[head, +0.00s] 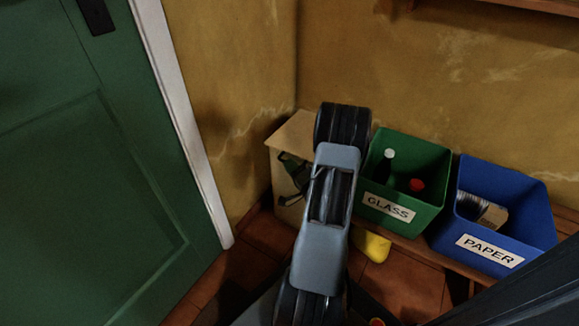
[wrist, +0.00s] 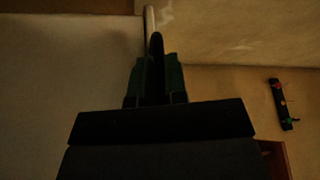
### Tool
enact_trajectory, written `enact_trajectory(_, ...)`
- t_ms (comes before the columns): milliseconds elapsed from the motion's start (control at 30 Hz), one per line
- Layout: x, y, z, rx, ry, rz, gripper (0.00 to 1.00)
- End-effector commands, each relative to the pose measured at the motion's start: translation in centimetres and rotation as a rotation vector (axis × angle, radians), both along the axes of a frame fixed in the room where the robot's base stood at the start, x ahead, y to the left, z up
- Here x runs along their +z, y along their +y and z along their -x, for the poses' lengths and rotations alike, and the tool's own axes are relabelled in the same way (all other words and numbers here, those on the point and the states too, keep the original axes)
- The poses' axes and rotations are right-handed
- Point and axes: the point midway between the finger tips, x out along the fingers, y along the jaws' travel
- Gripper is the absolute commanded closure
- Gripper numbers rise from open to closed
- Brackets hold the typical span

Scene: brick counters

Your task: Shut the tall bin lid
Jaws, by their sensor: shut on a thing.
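The tall bin (head: 286,208), a cream box, stands in the corner left of the green crate. Its tan top (head: 293,132) shows in the head view, partly behind my arm; I cannot tell the lid's exact angle. My gripper (head: 291,168) is mostly hidden by my arm, with a dark green part showing against the bin. In the wrist view my gripper (wrist: 157,75) has its green fingers close around a dark, narrow, round-ended piece. A pale panel (wrist: 70,75), seemingly the lid, fills the left, its edge in line with the fingers. The grip itself is dark.
A green GLASS crate (head: 430,160) and a blue PAPER crate (head: 530,205) stand on a low wooden shelf. A yellow object (head: 371,246) lies below the green crate. A green door (head: 80,190) is at left. The wrist view shows a dark hook strip (wrist: 284,104).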

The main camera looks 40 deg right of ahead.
Motion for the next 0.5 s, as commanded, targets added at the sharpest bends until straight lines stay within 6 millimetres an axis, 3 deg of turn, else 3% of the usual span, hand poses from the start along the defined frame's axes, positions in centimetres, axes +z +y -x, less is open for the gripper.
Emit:
enact_trajectory(33, -0.84, -0.65, 0.31, -0.027, 0.018, -0.014, 0.84)
enact_trajectory(267, -0.76, -0.25, 0.11, -0.017, 0.019, -0.014, 0.62)
enact_trajectory(500, -0.58, 0.06, -0.08, -0.008, 0.015, -0.01, 0.62)
